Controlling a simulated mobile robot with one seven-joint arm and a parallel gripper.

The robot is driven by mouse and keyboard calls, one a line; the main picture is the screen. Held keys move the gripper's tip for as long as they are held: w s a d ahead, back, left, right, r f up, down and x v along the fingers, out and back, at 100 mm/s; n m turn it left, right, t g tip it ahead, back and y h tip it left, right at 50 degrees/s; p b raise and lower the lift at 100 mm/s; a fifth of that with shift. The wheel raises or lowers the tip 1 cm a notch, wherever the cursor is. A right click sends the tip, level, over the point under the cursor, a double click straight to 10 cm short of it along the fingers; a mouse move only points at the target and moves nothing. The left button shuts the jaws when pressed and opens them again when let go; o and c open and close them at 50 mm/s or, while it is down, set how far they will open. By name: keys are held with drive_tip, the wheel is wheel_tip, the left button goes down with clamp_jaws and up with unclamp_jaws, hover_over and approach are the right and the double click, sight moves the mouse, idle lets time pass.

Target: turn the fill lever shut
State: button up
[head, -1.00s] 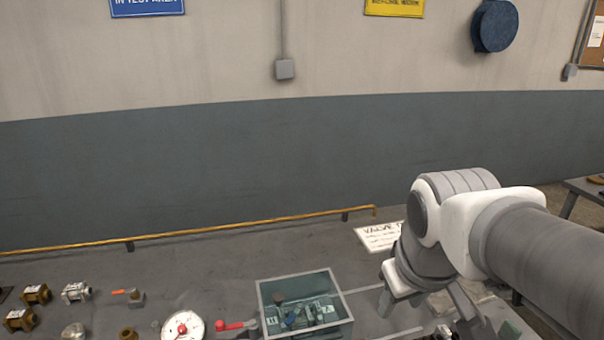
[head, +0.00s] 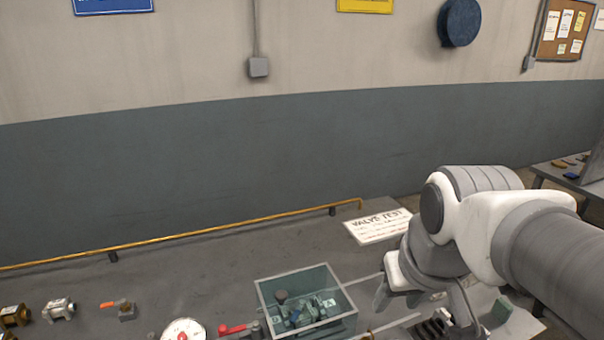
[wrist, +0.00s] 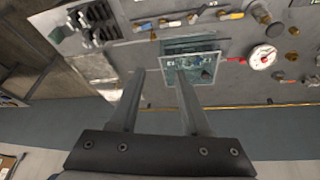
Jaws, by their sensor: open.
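A red lever (head: 235,329) lies on the bench between the white dial gauge (head: 184,332) and the clear-walled test tank (head: 262,300). It also shows in the wrist view (wrist: 237,60), just right of the tank. A smaller valve with an orange handle (head: 112,304) stands farther left; I see no label telling which lever is the fill lever. My gripper (head: 425,310) is open and empty, right of the tank and apart from the red lever. In the wrist view its fingers (wrist: 160,75) point toward the bench, with the tank partly behind the right finger.
A pale pipe (head: 365,280) runs right from the tank. A yellow rail (head: 200,235) follows the bench's back edge. A "Valve test" sign (head: 378,227) lies behind my gripper. A dark slotted rack (head: 432,328) is near it. Brass fittings (head: 14,316) stand at left.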

drive_tip(key=shift+s+a, duration=0.15)
drive_tip(key=shift+a, duration=0.05)
idle(0.4)
